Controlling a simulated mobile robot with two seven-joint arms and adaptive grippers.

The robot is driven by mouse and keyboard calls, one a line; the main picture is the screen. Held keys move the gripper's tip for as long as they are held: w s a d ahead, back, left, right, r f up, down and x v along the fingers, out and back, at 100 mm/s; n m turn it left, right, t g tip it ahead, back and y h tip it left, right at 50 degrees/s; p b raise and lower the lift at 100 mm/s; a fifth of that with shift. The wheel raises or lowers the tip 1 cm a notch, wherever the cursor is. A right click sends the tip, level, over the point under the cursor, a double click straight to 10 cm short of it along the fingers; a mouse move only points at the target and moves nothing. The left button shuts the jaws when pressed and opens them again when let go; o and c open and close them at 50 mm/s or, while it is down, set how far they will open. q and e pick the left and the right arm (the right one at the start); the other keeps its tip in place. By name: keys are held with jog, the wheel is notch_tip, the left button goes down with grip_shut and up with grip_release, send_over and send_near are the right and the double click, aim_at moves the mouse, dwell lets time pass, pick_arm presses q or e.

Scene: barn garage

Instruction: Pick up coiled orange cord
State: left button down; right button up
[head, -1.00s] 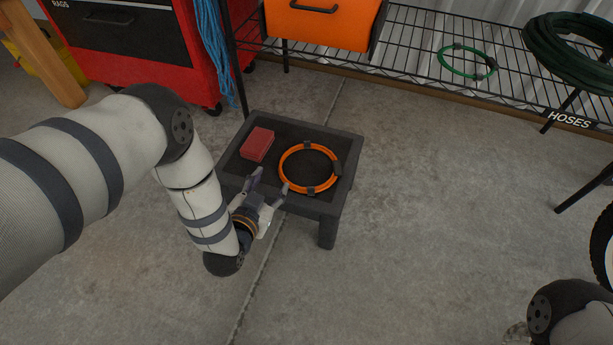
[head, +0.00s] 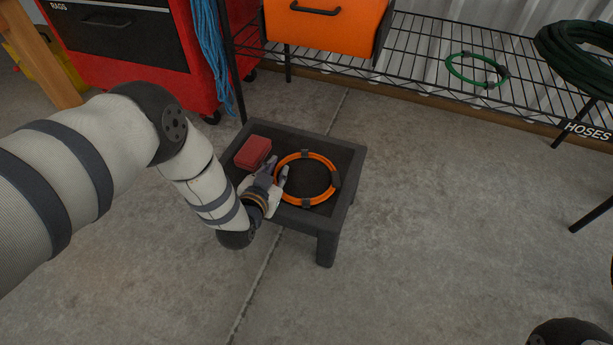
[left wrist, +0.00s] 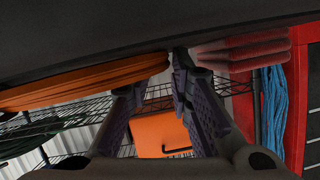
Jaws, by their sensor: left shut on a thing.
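The coiled orange cord (head: 324,196) is a ring with several dark bands, on the low dark table (head: 349,160). My left gripper (head: 279,173) is at the ring's left side in the head view, its fingers shut on the cord's edge. In the left wrist view the cord (left wrist: 80,82) runs in from the left to the fingertips (left wrist: 165,70), which partly hide its end. The cord looks still level with the table top; I cannot tell whether it touches it. My right gripper is out of view.
A red box-like stack (head: 253,152) lies on the table close behind my left gripper. Behind stand a red cabinet (head: 205,75), hanging blue rope (head: 210,50), an orange drawer (head: 318,30) and a wire shelf (head: 430,70) with a green coil (head: 455,75). The floor right of the table is clear.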

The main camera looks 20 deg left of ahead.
pick_arm(q)
jog(key=shift+s+d+f, duration=0.35)
jog(key=shift+d+f, duration=0.15)
jog(key=shift+d, duration=0.05)
jog(key=shift+r, duration=0.15)
jog(key=r+p, duration=0.2)
jog(key=r, duration=0.1)
jog(key=r+p, duration=0.1)
jog(key=r, duration=0.1)
jog(key=shift+s+a, duration=0.15)
jog(key=shift+s, duration=0.15)
jog(key=s+a+r+p, duration=0.5)
jog(key=s+r, duration=0.3)
jog(key=s, duration=0.4)
jog(key=shift+a+p, duration=0.2)
jog(key=shift+p, duration=0.6)
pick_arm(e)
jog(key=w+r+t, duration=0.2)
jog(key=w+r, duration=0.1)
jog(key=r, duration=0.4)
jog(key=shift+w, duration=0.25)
